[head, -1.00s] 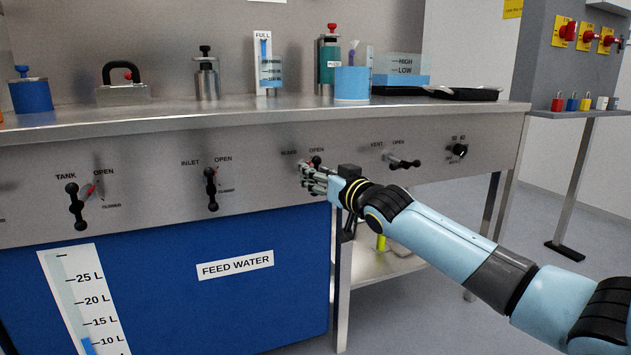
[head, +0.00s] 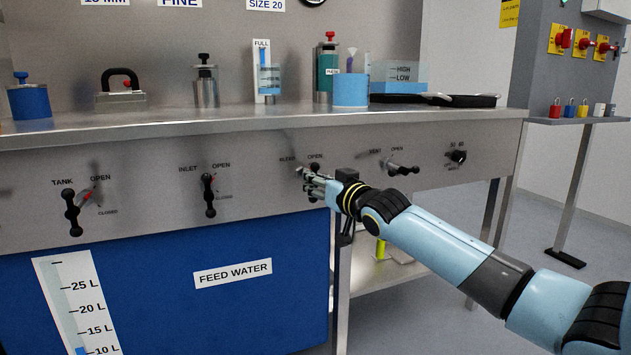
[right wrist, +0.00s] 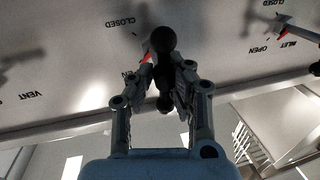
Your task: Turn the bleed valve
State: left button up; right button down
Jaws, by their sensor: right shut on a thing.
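The bleed valve handle, black with round ends, is on the steel panel under the BLEED and OPEN labels. In the head view my right gripper (head: 314,183) covers most of it, and only a dark knob (head: 315,166) shows near the fingers. In the right wrist view the black handle (right wrist: 162,42) sits between my right gripper's two fingers (right wrist: 164,88), which are shut on it. A red pointer shows beside the handle, partly hidden. The angle of the valve is hard to tell. My left gripper is not in view.
The tank valve (head: 72,212) and inlet valve (head: 209,194) are on the panel to the left. The vent valve (head: 402,168) and a black knob (head: 457,157) are to the right. The worktop (head: 230,118) above carries several vessels.

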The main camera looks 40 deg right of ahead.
jog(key=shift+a, duration=0.15)
jog(key=shift+n, duration=0.4)
jog(key=c, duration=1.7)
grip_release()
jog(key=shift+c, duration=0.2)
jog(key=o, duration=0.4)
jog(key=shift+a, duration=0.3)
jog(key=shift+d, duration=0.1)
jog(key=shift+s, duration=0.4)
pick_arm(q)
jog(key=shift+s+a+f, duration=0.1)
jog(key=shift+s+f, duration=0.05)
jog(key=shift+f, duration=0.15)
pick_arm(e)
jog(key=s, duration=1.1)
jog(key=shift+a, duration=0.25)
jog(key=shift+r, duration=0.1)
